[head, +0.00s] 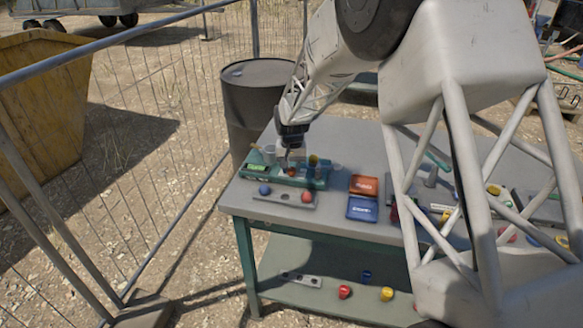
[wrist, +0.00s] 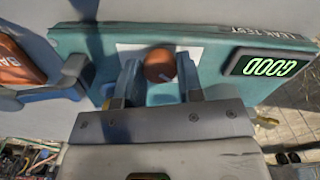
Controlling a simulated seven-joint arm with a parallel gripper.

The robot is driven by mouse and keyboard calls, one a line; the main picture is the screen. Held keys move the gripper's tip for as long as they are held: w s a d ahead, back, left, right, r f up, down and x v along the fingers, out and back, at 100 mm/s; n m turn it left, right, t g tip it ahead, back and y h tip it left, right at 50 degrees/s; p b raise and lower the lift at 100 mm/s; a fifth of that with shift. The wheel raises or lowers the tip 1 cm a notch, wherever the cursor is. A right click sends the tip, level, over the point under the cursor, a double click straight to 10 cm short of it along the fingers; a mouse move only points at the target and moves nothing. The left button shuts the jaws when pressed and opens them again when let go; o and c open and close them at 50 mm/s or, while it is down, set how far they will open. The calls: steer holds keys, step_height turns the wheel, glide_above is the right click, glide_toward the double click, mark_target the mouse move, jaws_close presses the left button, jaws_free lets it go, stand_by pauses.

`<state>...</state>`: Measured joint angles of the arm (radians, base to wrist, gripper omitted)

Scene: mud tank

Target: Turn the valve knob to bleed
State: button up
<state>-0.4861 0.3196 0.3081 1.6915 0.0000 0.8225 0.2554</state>
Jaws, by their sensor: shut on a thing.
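The valve knob (wrist: 159,64) is round and reddish-brown with a pale mark on its right side in the wrist view. It sits on a teal leak-test unit (wrist: 215,85), over a white plate. A display (wrist: 268,67) on the unit glows green with "GOOD", upside down in the wrist view. My gripper (wrist: 160,82) has a finger on each side of the knob and is shut on it. In the head view my gripper (head: 290,153) points down at the knob (head: 292,171) on the unit (head: 287,181). The bleed mark cannot be read.
A grey strip (head: 285,199) with blue and red knobs lies in front of the unit. An orange box (head: 363,184) and a blue box (head: 362,208) lie to its right on the bench (head: 325,225). A dark barrel (head: 258,95) and wire fence stand behind and left.

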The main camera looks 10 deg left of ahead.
mark_target(292, 169)
stand_by(0.3)
steer(key=o, duration=0.9)
steer(key=shift+r, duration=0.1)
steer(key=shift+r, duration=3.85)
